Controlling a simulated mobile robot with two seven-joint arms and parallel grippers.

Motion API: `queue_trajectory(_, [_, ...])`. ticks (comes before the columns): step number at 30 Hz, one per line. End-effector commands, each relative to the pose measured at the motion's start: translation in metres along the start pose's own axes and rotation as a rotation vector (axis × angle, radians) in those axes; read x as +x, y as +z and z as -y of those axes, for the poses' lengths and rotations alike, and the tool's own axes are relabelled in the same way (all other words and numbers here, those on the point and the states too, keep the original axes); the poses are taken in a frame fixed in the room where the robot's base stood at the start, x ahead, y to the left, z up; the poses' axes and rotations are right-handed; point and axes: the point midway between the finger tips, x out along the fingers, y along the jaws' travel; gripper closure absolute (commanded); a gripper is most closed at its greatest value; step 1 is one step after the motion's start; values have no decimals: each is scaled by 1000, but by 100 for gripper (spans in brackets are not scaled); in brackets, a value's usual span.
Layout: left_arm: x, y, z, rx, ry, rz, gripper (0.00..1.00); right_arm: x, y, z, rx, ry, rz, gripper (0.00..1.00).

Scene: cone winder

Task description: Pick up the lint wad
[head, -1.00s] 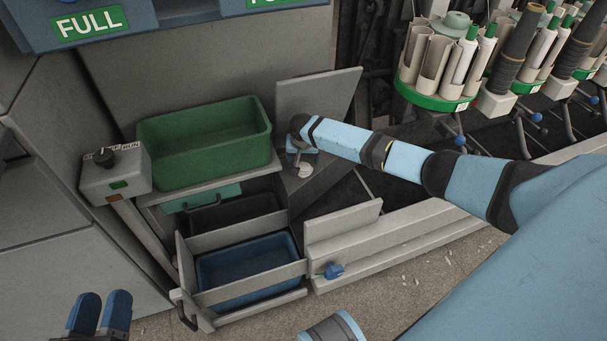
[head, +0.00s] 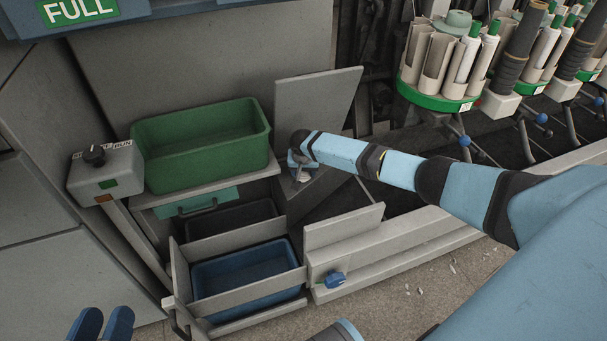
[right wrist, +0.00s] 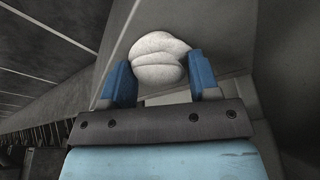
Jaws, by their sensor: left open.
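The lint wad (right wrist: 158,58) is a pale, lumpy, rounded clump. In the right wrist view it fills the gap between the blue fingers of my right gripper (right wrist: 162,78), and the fingers overlap its edges. I cannot tell whether they press on it. In the head view my right gripper (head: 300,163) reaches down at the grey ledge beside the green bin, and the wad (head: 303,178) shows as a small pale patch under it. My left gripper (head: 102,322) is at the bottom left edge, open, partly cut off and far from the wad.
A green bin (head: 204,163) stands left of the right gripper. Below it is an open drawer with a blue bin (head: 245,277). An upright grey panel (head: 325,98) stands behind the gripper. A control box (head: 106,172) is at left, a spool carousel (head: 440,95) at upper right.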

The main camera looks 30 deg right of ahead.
Motion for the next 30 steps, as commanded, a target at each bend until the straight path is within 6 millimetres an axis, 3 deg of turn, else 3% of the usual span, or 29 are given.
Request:
queue_trajectory(1, [0, 0, 0, 0, 0, 0, 57, 0, 0, 0, 0, 0, 0, 58])
queue_trajectory(3, [0, 0, 0, 0, 0, 0, 57, 0, 0, 0, 0, 0, 0, 68])
queue_trajectory(6, [0, 0, 0, 0, 0, 0, 57, 0, 0, 0, 0, 0, 0, 71])
queue_trajectory(23, [0, -4, -1, -4, 0, -2, 57, -3, 1, -1, -1, 0, 1, 73])
queue_trajectory(28, [-2, -16, -5, -30, 0, -8, 57, -18, 4, -3, 0, -1, 1, 73])
queue_trajectory(30, [-5, -24, -7, -48, -12, -46, 57, -34, -1, -3, 0, -2, 0, 73])
